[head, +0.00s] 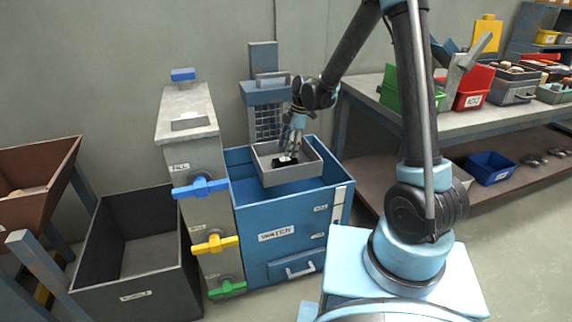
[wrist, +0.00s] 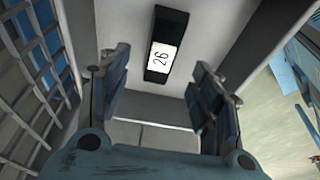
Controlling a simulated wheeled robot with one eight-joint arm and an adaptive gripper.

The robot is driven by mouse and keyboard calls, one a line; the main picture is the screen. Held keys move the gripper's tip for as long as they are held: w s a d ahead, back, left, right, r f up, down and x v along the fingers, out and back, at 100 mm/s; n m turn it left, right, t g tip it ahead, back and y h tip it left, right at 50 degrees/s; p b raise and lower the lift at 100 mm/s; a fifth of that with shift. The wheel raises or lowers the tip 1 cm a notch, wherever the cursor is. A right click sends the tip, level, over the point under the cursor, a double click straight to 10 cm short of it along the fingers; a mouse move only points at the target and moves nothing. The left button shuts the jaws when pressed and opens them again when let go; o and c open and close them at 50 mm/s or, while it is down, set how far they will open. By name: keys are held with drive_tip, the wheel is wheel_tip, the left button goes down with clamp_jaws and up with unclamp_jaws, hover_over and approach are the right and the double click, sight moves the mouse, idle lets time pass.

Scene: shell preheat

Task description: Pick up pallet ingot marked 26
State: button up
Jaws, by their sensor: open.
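The ingot marked 26 (wrist: 163,57) is a small black block with a white label, lying in a grey tray (wrist: 200,25). In the head view the ingot (head: 286,161) shows as a dark shape in the tray (head: 298,177), partly hidden by my gripper. My gripper (head: 289,155) is directly over the tray. In the wrist view my gripper (wrist: 158,88) is open, its two blue fingers apart on either side below the ingot, with nothing between them. I cannot tell the exact height of the fingers above the tray.
The tray sits over a blue tank marked WATER (head: 290,228), beside a metal grid (head: 267,123). A grey column with blue, yellow and green valve handles (head: 202,187) stands left of it. A dark open bin (head: 132,285) is further left. A shelf of bins (head: 480,118) stands right.

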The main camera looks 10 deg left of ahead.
sight(285, 159)
drive_tip(key=shift+x, duration=2.35)
drive_tip(key=shift+w+d, duration=0.1)
drive_tip(key=shift+d, duration=0.05)
clamp_jaws()
